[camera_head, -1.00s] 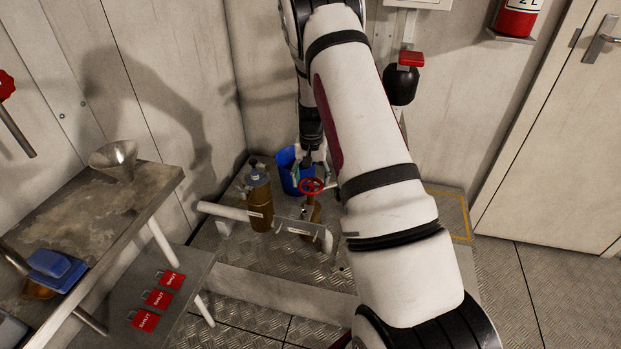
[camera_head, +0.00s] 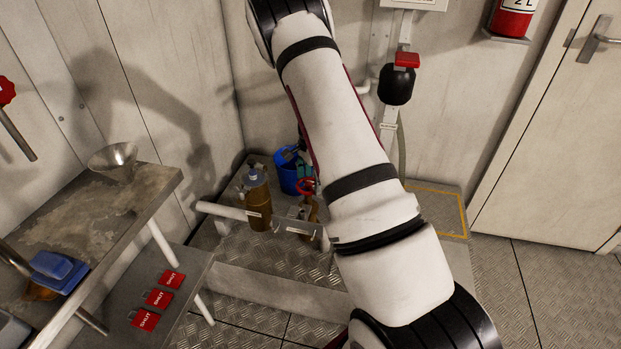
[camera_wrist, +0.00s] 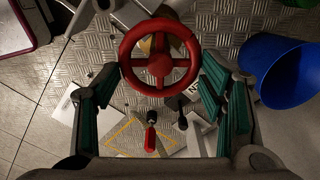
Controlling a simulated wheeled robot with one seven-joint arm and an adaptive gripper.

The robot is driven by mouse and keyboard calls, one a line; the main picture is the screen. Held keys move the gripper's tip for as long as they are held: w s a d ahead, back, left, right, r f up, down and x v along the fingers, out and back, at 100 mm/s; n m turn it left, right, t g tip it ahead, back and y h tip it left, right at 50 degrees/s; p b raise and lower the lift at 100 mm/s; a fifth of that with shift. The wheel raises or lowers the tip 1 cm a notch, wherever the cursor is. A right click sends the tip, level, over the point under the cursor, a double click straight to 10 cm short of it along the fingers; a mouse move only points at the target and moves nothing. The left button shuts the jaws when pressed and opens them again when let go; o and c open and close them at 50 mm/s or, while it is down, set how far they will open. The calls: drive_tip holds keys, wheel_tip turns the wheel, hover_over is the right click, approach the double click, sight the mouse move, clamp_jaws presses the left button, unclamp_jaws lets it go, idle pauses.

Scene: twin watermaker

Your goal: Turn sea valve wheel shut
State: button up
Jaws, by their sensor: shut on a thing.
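The red valve wheel (camera_wrist: 160,58) sits between the green-padded fingers of my gripper (camera_wrist: 159,84) in the wrist view, with one finger at each side of its rim. My gripper is shut on the wheel. In the head view the wheel (camera_head: 305,186) shows only in part, low on the pipework in the back corner. My arm hides much of it and most of my gripper there.
A blue bucket (camera_head: 287,180) stands just behind the wheel. A brown bottle (camera_head: 257,205) stands to its left by a white pipe (camera_head: 228,209).

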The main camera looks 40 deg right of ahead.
drive_tip(key=m, duration=0.4)
drive_tip(key=shift+s+a+m+p, duration=0.1)
drive_tip(key=shift+s+m+p, duration=0.05)
drive_tip(key=shift+m+p, duration=0.15)
drive_tip(key=m, duration=0.4)
drive_tip(key=shift+s+a+m+p, duration=0.1)
drive_tip(key=shift+m+p, duration=0.2)
drive_tip(key=m, duration=0.4)
drive_tip(key=shift+a, duration=0.15)
drive_tip(key=shift+a+m+p, duration=0.1)
drive_tip(key=shift+m+p, duration=0.2)
drive_tip(key=shift+m, duration=1.7)
drive_tip(key=o, duration=1.7)
drive_tip(key=shift+s, duration=0.1)
wheel_tip(320, 180, up, 12)
drive_tip(key=shift+r, duration=0.1)
